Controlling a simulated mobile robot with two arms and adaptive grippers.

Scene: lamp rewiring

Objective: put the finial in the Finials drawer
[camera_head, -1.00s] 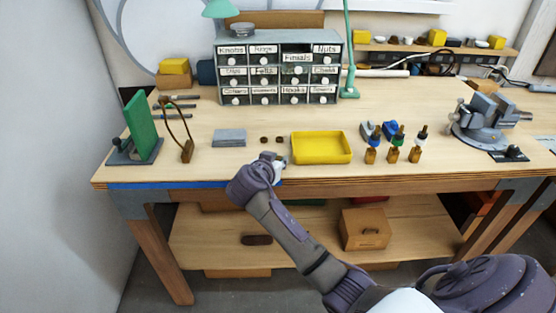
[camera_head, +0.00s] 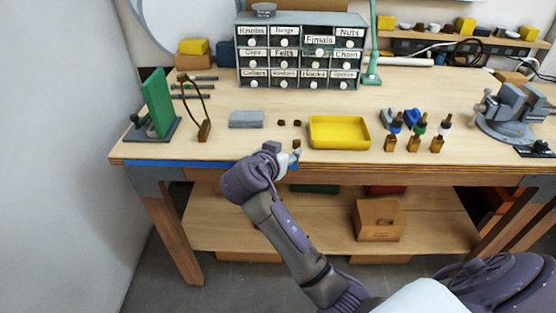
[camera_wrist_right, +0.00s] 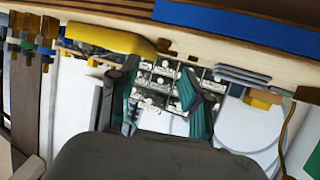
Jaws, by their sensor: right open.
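The finial appears to be the small brass-brown piece (camera_head: 297,143) near the table's front edge, left of the yellow tray. It also shows in the right wrist view (camera_wrist_right: 163,44). My right gripper (camera_head: 285,153) is at the front edge, just beside and in front of it in the picture; contact is unclear. In the right wrist view its two teal fingers (camera_wrist_right: 160,72) are spread, with nothing between them. The Finials drawer (camera_head: 318,50) is in the cabinet's top row and stands pulled out, with a dark gap above its label. My left gripper is not in view.
The yellow tray (camera_head: 340,143) and several small bottles (camera_head: 413,144) stand to the right. A green upright panel (camera_head: 158,101) stands left. The table before the cabinet (camera_head: 244,62) is mostly clear.

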